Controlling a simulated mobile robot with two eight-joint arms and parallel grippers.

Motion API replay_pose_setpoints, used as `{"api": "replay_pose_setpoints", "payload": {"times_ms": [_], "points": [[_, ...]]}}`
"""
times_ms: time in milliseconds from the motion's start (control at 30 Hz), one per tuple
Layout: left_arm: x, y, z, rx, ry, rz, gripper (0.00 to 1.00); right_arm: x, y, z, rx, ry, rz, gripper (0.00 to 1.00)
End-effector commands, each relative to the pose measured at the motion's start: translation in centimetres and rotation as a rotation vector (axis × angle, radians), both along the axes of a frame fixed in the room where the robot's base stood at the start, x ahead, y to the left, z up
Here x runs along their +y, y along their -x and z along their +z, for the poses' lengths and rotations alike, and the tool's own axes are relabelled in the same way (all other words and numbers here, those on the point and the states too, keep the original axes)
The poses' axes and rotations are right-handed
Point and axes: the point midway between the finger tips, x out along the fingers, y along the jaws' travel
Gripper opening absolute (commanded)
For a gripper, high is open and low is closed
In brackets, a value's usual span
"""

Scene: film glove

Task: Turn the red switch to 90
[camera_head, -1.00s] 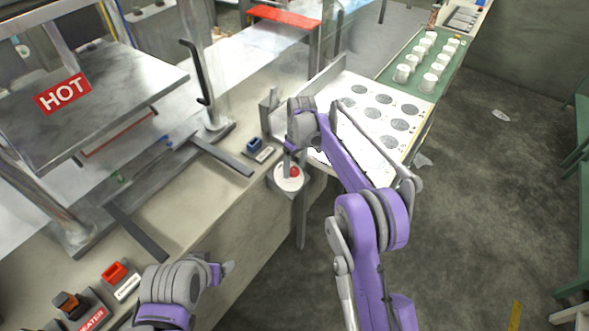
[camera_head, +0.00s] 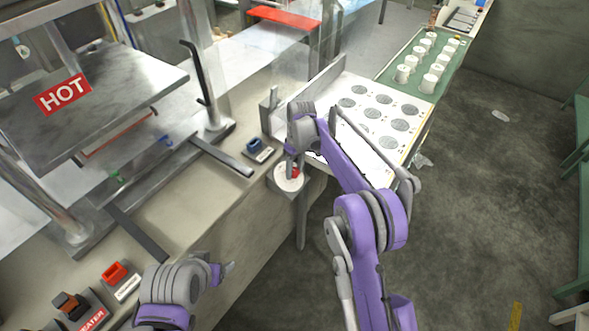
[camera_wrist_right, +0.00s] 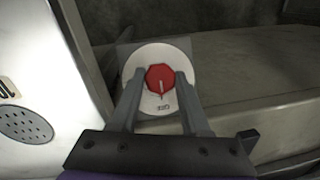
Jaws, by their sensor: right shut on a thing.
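The red switch (camera_wrist_right: 159,77) is a round red knob on a white dial plate (camera_wrist_right: 182,55). In the right wrist view its white pointer line points down the picture, toward a small label. My right gripper's fingers (camera_wrist_right: 160,77) stand on either side of the knob and are shut on it. In the head view the red switch (camera_head: 295,171) shows in part behind my right gripper (camera_head: 291,170). The dial's markings are too small to read. My left gripper (camera_head: 229,268) is apart from the switch, at lower left; its finger opening is unclear.
A blue switch (camera_head: 255,145) and a black lever (camera_head: 195,72) stand to the left. A white panel with grey discs (camera_head: 360,89) lies beyond the right arm. A red switch block (camera_head: 115,272) sits at lower left. The floor at right is mostly clear.

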Motion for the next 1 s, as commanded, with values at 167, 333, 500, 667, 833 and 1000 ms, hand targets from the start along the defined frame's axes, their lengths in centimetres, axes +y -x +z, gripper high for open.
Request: {"api": "replay_pose_setpoints", "payload": {"times_ms": [167, 333, 500, 667, 833, 1000], "points": [[0.0, 0.0, 0.0, 0.0, 0.0, 0.0, 0.74, 0.0, 0.0, 0.0, 0.009, -0.007, -0.018, 0.0], [0.0, 0.0, -0.1, 0.001, 0.0, 0.0, 0.74, -0.1, -0.1, 0.0, 0.037, -0.026, -0.076, 0.0], [0.0, 0.1, -0.2, 0.002, 0.0, 0.0, 0.74, -0.2, -0.1, 0.0, 0.086, -0.061, -0.182, 0.0], [0.0, 0.2, -0.4, 0.003, 0.0, 0.0, 0.74, -0.3, -0.2, -0.1, 0.145, -0.104, -0.308, 0.0], [0.0, 0.3, -0.8, 0.006, 0.0, 0.0, 0.74, -0.4, -0.2, -0.1, 0.21, -0.153, -0.45, 0.0], [0.0, 0.5, -1.3, 0.01, 0.0, 0.0, 0.74, -0.6, -0.2, -0.2, 0.276, -0.199, -0.591, 0.0]]}}
